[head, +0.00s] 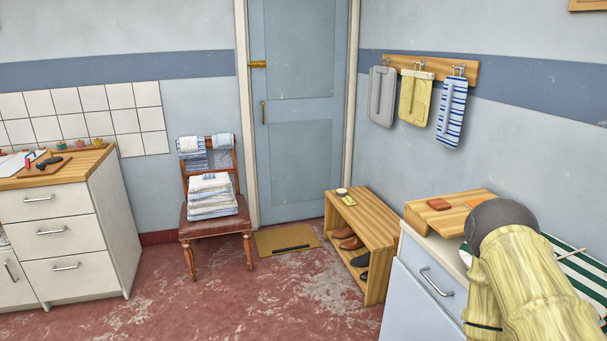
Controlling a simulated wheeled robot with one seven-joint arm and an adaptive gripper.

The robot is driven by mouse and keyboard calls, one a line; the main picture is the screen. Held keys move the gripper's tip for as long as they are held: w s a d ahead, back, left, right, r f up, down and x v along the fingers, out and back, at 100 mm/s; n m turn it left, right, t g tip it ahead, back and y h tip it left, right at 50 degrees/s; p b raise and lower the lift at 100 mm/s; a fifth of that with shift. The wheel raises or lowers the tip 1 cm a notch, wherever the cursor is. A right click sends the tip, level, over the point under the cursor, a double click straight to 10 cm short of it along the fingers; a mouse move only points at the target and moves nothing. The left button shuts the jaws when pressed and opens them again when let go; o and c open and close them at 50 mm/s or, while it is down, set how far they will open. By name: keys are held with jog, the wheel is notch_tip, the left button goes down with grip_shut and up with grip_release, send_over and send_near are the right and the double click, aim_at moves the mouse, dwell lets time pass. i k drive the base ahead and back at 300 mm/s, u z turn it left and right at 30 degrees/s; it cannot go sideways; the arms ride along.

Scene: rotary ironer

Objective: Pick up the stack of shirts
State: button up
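A stack of folded shirts (212,197), white with blue and grey stripes, lies on the seat of a wooden chair (170,216) with a dark leather seat. The chair stands against the back wall, left of the door. More folded cloths (208,152) hang over the chair's back rail, above and behind the stack. My arm shows at the lower right, far from the chair, over the right-hand counter. My gripper is outside the view, so its state is hidden.
A white drawer cabinet (85,225) stands left of the chair. A doormat (287,240) lies before the door (297,150). A shoe bench (365,235) and a light-blue cabinet (420,300) stand on the right. Red floor (240,300) before the chair is clear.

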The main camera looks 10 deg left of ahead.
aim_at(211, 195)
jog(key=u, duration=0.85)
jog(key=i, duration=1.5)
jog(key=u, duration=0.8)
jog(key=i, duration=1.75)
jog(key=z, duration=0.5)
jog(key=i, duration=1.2)
jog(key=z, duration=0.35)
